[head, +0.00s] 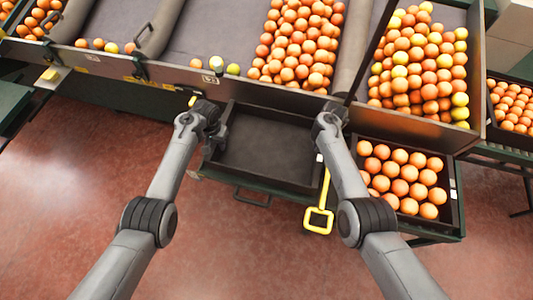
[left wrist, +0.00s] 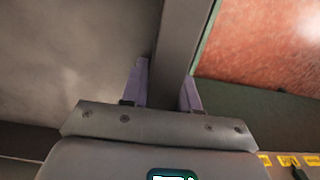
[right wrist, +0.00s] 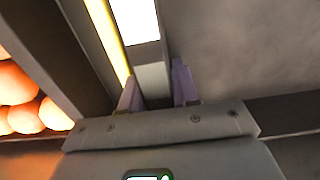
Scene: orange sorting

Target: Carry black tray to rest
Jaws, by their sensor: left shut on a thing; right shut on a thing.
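The black tray (head: 265,150) is empty and sits in front of the sorting bench, between my two arms in the head view. My left gripper (head: 213,138) is at the tray's left wall, and in the left wrist view its two fingers (left wrist: 165,90) straddle that wall (left wrist: 182,40). My right gripper (head: 325,128) is at the tray's right wall, and in the right wrist view its fingers (right wrist: 157,90) straddle that wall (right wrist: 152,75) below a white label. Both grippers are shut on the tray walls. I cannot tell whether the tray touches what is under it.
A crate of oranges (head: 458,212) stands just right of the tray. A yellow handle (head: 318,220) hangs in front between them. The bench (head: 180,72) behind holds piles of oranges and a few yellow fruits. Red floor (head: 240,250) is open in front.

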